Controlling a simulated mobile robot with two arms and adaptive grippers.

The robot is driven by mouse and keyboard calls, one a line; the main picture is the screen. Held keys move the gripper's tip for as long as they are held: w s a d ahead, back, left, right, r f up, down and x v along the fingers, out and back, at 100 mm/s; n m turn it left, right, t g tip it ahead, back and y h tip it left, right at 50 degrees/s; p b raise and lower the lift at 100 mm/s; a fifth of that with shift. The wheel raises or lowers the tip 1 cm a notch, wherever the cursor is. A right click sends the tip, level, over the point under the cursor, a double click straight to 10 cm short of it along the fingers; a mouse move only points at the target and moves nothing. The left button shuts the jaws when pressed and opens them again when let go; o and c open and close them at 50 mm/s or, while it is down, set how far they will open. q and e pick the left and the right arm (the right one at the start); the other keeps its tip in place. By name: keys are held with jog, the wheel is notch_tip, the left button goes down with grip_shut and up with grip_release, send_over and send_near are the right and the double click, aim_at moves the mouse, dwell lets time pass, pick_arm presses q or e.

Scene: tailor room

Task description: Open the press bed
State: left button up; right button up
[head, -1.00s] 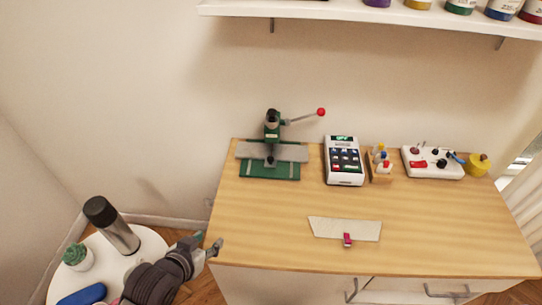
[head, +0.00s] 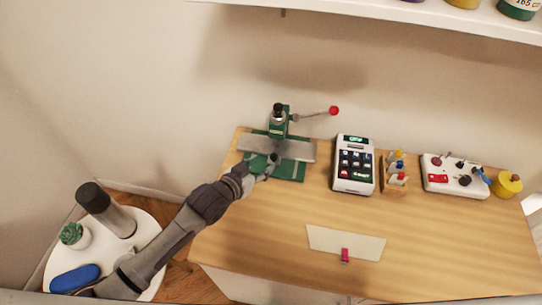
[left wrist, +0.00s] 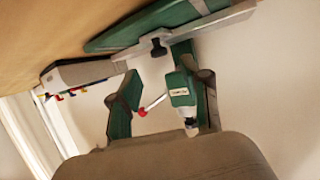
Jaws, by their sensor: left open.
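The press (head: 279,122) is green, with a red-knobbed lever pointing right, at the back left of the table. Its grey press bed (head: 297,150) is a flat plate over a green base (head: 290,171), with a small dark knob (head: 274,158) at its front edge. My left gripper (head: 266,170) is open at the front of the bed, close to the knob; I cannot tell if they touch. In the left wrist view the bed (left wrist: 205,28) and its black knob (left wrist: 158,47) show beyond the open fingers, with the press head (left wrist: 181,88) further below. My right gripper is not in view.
To the right on the wooden table (head: 430,232) are a keypad device (head: 354,165), a small wooden rack (head: 393,180) and a white control box (head: 455,177). A pale sheet with a pink clip (head: 345,243) lies in front. A round side table (head: 60,255) holds a bottle (head: 106,211).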

aim_at(273, 156)
pick_arm(q)
jog(key=x, duration=0.4)
jog(key=shift+w+d, duration=0.1)
jog(key=shift+w, duration=0.05)
jog(key=shift+w+d+f, duration=0.25)
jog(key=shift+w+d, duration=0.05)
jog(key=shift+w, duration=0.15)
jog(key=shift+w+d, duration=0.1)
grip_shut()
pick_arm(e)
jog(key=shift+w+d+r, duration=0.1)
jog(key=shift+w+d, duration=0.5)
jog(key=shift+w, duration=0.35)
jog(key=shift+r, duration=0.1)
